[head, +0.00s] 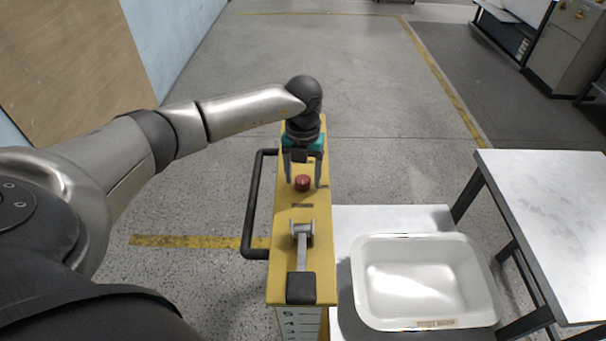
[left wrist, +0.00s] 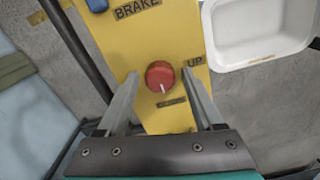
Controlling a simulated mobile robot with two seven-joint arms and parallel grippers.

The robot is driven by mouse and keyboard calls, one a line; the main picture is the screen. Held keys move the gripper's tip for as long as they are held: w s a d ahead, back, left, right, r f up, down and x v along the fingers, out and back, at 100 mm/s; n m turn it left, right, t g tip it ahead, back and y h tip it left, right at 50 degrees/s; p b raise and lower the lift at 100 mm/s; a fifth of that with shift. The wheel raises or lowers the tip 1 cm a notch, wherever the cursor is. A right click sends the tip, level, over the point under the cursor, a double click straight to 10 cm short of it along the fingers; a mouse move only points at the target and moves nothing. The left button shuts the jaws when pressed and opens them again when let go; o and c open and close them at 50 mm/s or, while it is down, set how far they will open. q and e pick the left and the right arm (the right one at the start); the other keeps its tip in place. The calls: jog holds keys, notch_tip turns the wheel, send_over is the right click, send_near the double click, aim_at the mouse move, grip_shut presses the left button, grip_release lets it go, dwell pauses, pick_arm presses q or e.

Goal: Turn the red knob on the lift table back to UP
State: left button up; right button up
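The red knob (head: 302,183) sits on the yellow top of the lift table's control column (head: 284,215). In the left wrist view the knob (left wrist: 160,75) has a white mark pointing toward a small label (left wrist: 172,102), whose text I cannot read. The UP label (left wrist: 195,62) is to the right of the knob. My left gripper (head: 303,176) is open above the column, pointing down. Its fingers stand on either side of the knob, with a small gap visible on each side. My right gripper is not in view.
A lever with a black grip (head: 301,287) stands on the column's near part, by the BRAKE label (left wrist: 137,9). A black handle (head: 252,205) runs along its left side. A white tub shell (head: 420,238) lies right of the column, beside a white-topped table (head: 550,210).

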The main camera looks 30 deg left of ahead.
pick_arm(q)
grip_shut()
dwell(0.3)
dwell(0.3)
jog(key=n+p, duration=0.2)
jog(key=n, duration=0.2)
jog(key=shift+r+n+p, duration=0.15)
jog(key=shift+n+p, duration=0.15)
jog(key=shift+n, duration=0.1)
jog(key=n+p, duration=0.2)
jog(key=n, duration=0.2)
jog(key=shift+p, duration=0.35)
jog(key=n+p, duration=0.3)
jog(key=n, duration=0.2)
jog(key=shift+n, duration=0.4)
jog(key=shift+a+n+p, duration=0.1)
jog(key=shift+n+p, duration=1.15)
jog(key=shift+n, duration=0.35)
